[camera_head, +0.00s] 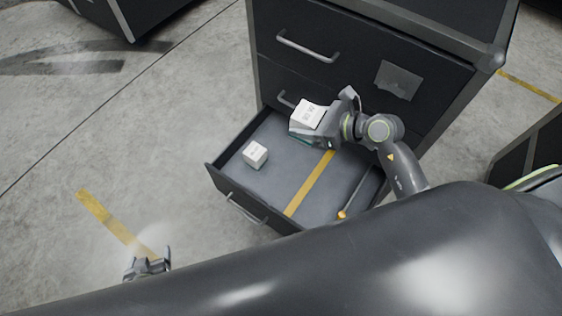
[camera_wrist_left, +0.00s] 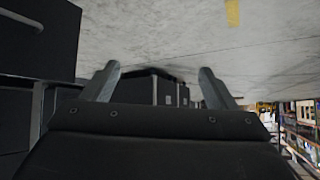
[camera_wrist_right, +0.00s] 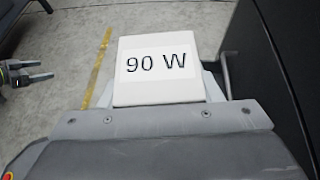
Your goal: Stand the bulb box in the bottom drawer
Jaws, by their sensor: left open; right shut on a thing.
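A white box (camera_head: 307,114) is in my right gripper (camera_head: 318,122), held above the open bottom drawer (camera_head: 240,190) near the cabinet front. In the right wrist view this box (camera_wrist_right: 158,72) fills the space between the fingers and its face reads "90 W". A second small white box (camera_head: 255,154) sits in the left part of the drawer, apart from the drawer walls. A yellow strip (camera_head: 310,184) runs across the drawer floor. My left gripper (camera_head: 148,266) is open and empty, low at the left over the floor; its spread fingers show in the left wrist view (camera_wrist_left: 160,82).
A dark tool with an orange tip (camera_head: 343,213) lies in the drawer's right part. The upper drawers with handles (camera_head: 308,47) are closed above. My arm crosses the drawer's right side.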

